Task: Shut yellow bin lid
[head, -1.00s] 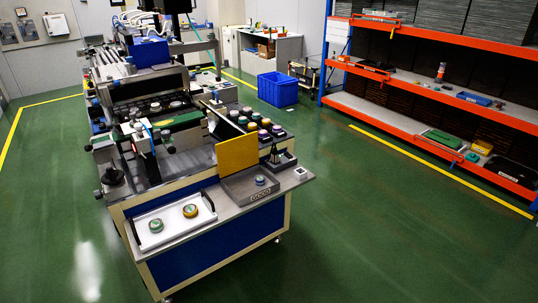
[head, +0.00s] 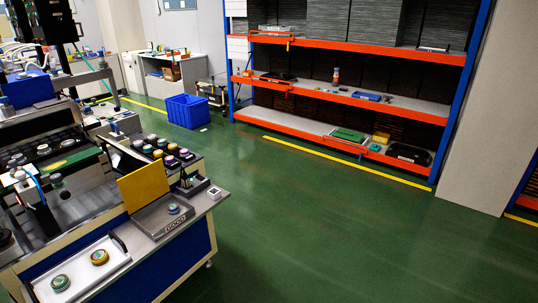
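The yellow bin lid (head: 143,187) stands raised at the left rear side of a grey bin (head: 165,219) on the front of the workbench, in the head view. The bin is open at the top. A round part with a blue-grey top (head: 173,209) lies inside it. The bin's front face carries lettering too small to read surely. Neither of my grippers is in view.
A white tray (head: 75,282) with two round parts sits left of the bin. A small white box (head: 214,193) stands at the bench corner. Several round parts (head: 160,148) stand behind. Orange shelving (head: 345,90) and a blue crate (head: 188,110) are farther back. Green floor (head: 330,220) is clear at right.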

